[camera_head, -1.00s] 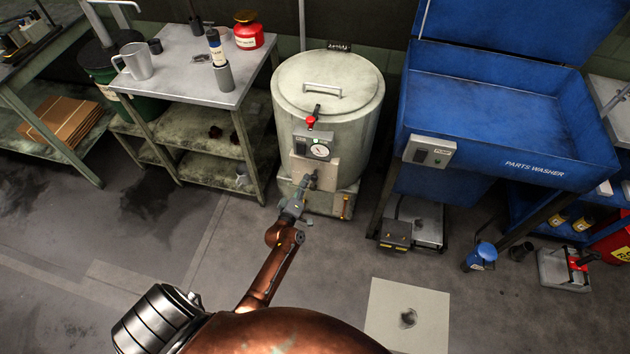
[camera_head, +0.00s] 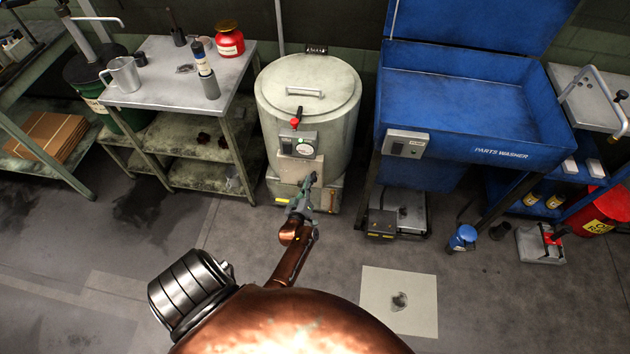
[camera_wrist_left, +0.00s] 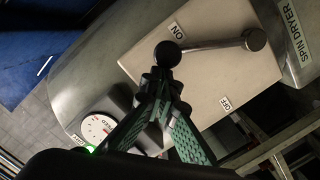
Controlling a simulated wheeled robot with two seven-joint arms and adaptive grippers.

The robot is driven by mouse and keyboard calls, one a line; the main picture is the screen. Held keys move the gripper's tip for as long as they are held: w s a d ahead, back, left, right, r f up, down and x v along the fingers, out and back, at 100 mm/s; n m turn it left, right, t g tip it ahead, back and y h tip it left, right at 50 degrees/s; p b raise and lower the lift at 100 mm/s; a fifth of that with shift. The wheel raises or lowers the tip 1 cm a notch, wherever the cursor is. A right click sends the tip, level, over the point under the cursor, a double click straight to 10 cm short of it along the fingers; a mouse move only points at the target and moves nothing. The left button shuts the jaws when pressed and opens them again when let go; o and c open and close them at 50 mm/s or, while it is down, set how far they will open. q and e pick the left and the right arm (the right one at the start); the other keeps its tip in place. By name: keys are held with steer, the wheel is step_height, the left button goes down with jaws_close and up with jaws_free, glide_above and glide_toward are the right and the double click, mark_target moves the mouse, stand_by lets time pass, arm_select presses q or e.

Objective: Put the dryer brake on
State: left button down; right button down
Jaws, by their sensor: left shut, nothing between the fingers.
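The spin dryer (camera_head: 306,100) is a pale, round, lidded drum in the middle of the head view. In the left wrist view its front plate (camera_wrist_left: 205,75) carries a brake lever (camera_wrist_left: 215,46) with a black ball knob (camera_wrist_left: 168,54). The knob is beside the ON label (camera_wrist_left: 178,30); the OFF label (camera_wrist_left: 226,103) is away from it. My left gripper (camera_head: 303,190) is at the dryer's lower front. In the wrist view its fingertips (camera_wrist_left: 161,80) are shut and empty, right by the knob; I cannot tell whether they touch it. My right gripper is not in view.
A round gauge (camera_wrist_left: 97,128) and a red-knobbed lever (camera_head: 295,122) are on the dryer's front. A steel bench (camera_head: 180,95) stands left of it, a blue parts washer (camera_head: 470,150) right, with a pedal unit (camera_head: 381,222) below. The floor in front is mostly clear.

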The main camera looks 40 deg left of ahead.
arm_select(q)
steer(key=shift+d+f, duration=0.15)
steer(key=shift+d, duration=0.1)
stand_by(0.3)
